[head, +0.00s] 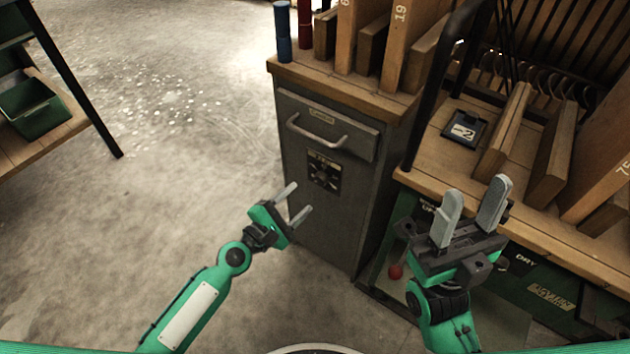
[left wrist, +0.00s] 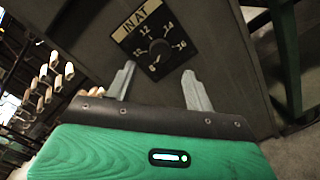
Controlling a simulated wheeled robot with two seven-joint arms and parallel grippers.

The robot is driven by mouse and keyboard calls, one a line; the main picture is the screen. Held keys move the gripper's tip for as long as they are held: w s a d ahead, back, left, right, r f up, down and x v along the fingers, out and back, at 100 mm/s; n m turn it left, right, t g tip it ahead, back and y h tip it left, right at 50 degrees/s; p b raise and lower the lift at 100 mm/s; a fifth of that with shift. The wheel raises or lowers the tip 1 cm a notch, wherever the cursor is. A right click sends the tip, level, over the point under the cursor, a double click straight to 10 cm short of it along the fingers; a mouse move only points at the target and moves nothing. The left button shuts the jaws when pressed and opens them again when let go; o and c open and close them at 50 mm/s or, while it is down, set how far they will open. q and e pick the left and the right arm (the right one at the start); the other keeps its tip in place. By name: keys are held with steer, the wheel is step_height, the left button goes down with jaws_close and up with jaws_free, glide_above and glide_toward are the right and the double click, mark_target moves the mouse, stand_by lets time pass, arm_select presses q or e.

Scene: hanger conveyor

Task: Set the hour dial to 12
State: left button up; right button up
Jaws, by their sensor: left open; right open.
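The hour dial (head: 324,172) is a black plate with a round knob on the front of a grey cabinet, below its drawer handle. In the left wrist view the dial plate (left wrist: 142,42) reads "IN AT", with numbers around a dark knob (left wrist: 159,48); which number the knob points to is too small to tell. My left gripper (head: 301,199) is open and empty, in front of the cabinet and below the dial in the head view. In the left wrist view its fingers (left wrist: 158,75) stand apart, either side below the dial. My right gripper (head: 474,205) is open and empty by the bench.
The grey cabinet (head: 308,218) has a drawer with a metal handle (head: 316,133). A wooden bench (head: 440,170) with upright boards and a black "2" tag (head: 463,129) is at right. A green bin (head: 32,107) sits on a shelf at left. Open floor lies between.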

mark_target(318, 182)
arm_select(q)
steer(key=x, duration=0.7)
steer(key=c, duration=1)
